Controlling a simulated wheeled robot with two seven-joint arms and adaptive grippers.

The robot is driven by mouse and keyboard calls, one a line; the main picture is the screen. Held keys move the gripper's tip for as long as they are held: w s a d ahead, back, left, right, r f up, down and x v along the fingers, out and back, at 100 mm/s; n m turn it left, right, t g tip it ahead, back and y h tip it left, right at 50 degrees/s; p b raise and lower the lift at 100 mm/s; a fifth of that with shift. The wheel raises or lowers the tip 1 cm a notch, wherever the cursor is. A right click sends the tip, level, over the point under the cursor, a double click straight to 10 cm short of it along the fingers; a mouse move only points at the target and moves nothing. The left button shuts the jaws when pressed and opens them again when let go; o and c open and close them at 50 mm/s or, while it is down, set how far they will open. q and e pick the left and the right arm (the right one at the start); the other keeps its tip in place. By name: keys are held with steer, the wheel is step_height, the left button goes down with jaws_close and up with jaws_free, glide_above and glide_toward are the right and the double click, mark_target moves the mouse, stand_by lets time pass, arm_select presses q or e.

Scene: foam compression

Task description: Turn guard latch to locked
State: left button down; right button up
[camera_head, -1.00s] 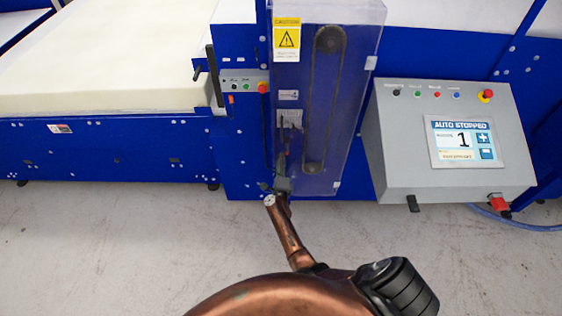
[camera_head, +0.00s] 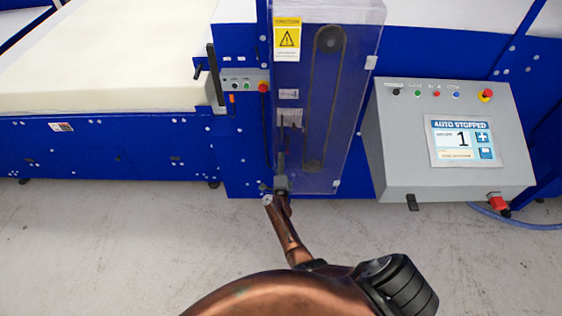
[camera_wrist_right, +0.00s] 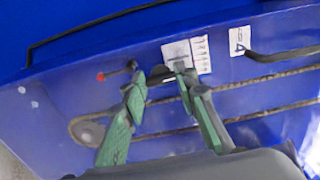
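The clear guard (camera_head: 347,100) stands over a belt loop on the blue machine, with a yellow warning label at its top left. My right gripper (camera_head: 283,150) is in front of the guard's lower left, with its fingers pointing up at it. In the right wrist view, its two green-padded fingers (camera_wrist_right: 161,82) are apart. A small dark piece, which looks like the guard latch (camera_wrist_right: 160,74), shows between the fingertips. I cannot tell whether either finger touches it, nor which way it is turned. My left gripper is not in view.
A grey control box (camera_head: 390,160) stands to the right, its screen (camera_head: 463,141) reading AUTO STOPPED. A small button panel (camera_head: 238,80) is left of the guard. A white foam block (camera_head: 110,60) lies at the left. The floor (camera_head: 100,240) in front is clear.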

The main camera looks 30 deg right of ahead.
steer(key=o, duration=0.5)
steer(key=shift+c, duration=0.2)
